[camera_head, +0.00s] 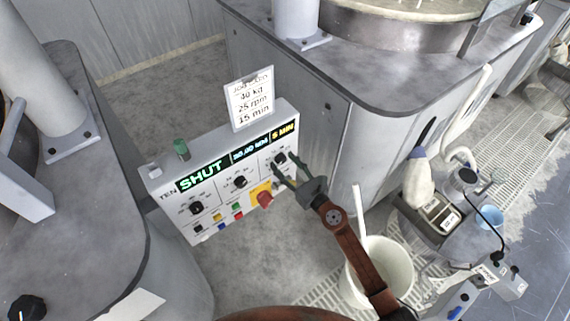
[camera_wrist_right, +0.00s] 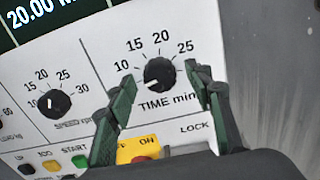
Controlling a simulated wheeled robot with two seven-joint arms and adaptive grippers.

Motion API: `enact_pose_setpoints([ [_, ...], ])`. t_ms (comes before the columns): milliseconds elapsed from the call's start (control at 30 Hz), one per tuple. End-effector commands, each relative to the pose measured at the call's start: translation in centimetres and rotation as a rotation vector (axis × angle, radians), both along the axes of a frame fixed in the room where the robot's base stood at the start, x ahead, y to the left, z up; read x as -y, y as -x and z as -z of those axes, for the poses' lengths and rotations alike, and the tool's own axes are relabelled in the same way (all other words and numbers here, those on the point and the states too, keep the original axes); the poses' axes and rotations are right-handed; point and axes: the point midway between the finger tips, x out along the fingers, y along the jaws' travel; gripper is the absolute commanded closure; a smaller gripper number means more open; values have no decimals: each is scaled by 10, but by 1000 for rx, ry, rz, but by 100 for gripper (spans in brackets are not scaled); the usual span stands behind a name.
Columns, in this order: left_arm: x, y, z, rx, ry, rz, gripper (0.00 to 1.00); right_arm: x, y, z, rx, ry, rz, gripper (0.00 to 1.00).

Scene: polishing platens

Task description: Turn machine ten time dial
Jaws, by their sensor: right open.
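The control panel labelled TEN (camera_head: 165,188) has three black dials and lit displays reading SHUT and, at the right, 5 MIN. The time dial (camera_head: 280,158) is at the panel's upper right; in the right wrist view the black time dial (camera_wrist_right: 158,73) sits under a scale marked 10 to 25, its pale mark towards the lower left. My right gripper (camera_head: 287,169) is open, its green fingers either side of the dial in the right wrist view (camera_wrist_right: 162,80). I cannot tell whether they touch it. My left gripper is not in view.
A card (camera_head: 250,98) above the panel reads 40 kg, 25 rpm, 15 min. The speed dial (camera_wrist_right: 55,103) is left of the time dial. A red button (camera_head: 265,198) on a yellow plate is just below. A white bucket (camera_head: 385,255) stands by my right arm.

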Motion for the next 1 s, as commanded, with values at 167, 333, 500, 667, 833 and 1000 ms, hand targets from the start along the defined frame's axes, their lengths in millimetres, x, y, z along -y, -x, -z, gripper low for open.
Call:
enact_pose_setpoints([
  [167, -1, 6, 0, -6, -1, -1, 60, 0, 0, 0, -1, -1, 0, 60],
  [333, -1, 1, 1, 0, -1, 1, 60, 0, 0, 0, -1, -1, 0, 72],
  [500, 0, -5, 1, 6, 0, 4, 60, 0, 0, 0, -1, -1, 0, 84],
  [667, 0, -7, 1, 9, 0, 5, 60, 1, 0, 0, -1, -1, 1, 95],
  [833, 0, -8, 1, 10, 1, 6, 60, 1, 0, 0, -5, -7, 1, 95],
  [1000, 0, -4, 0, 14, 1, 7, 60, 1, 0, -1, -33, -45, 1, 95],
])
